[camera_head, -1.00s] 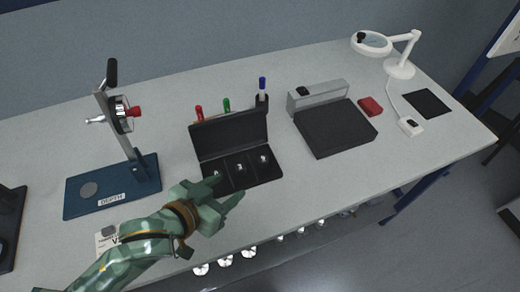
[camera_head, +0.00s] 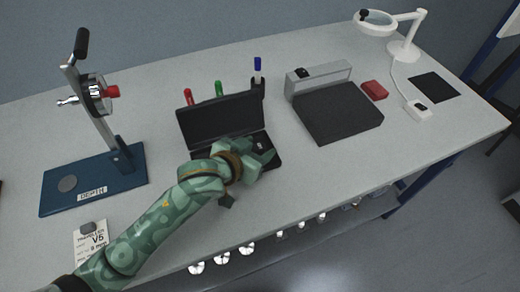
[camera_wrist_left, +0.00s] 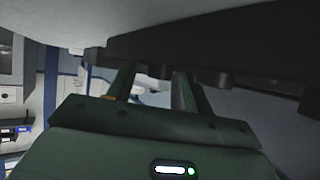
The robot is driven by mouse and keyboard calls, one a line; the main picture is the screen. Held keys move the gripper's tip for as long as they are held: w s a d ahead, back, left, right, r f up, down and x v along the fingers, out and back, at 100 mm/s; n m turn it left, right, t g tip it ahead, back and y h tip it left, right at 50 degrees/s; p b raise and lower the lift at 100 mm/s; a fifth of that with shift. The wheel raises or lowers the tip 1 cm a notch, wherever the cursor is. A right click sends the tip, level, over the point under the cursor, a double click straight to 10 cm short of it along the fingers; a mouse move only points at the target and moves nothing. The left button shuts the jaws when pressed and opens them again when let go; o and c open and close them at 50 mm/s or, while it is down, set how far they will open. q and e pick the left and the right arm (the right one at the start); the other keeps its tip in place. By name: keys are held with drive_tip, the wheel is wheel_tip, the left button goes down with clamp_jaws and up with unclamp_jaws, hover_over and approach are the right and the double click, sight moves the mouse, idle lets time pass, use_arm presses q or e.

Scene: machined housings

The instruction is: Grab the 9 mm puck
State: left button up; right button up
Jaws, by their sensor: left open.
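A black open case (camera_head: 212,124) stands on the grey table with its lid raised at the back. Earlier it showed three small shiny pucks in separate compartments. Now only one puck (camera_head: 260,147) shows, near the case's right side. My green left gripper (camera_head: 256,166) is open over the front of the case and hides most of the tray. In the left wrist view its two fingers (camera_wrist_left: 158,80) are apart, beside a dark body, likely the case (camera_wrist_left: 215,50). No puck is clearly seen between them. I cannot read which puck is 9 mm. My right gripper is not in view.
A blue-based depth gauge stand (camera_head: 112,185) is at left, a paper label card (camera_head: 93,243) in front of it. Red, green and blue pens stand behind the case.

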use_arm(q)
drive_tip(key=shift+r, duration=0.1)
drive_tip(key=c, duration=1.1)
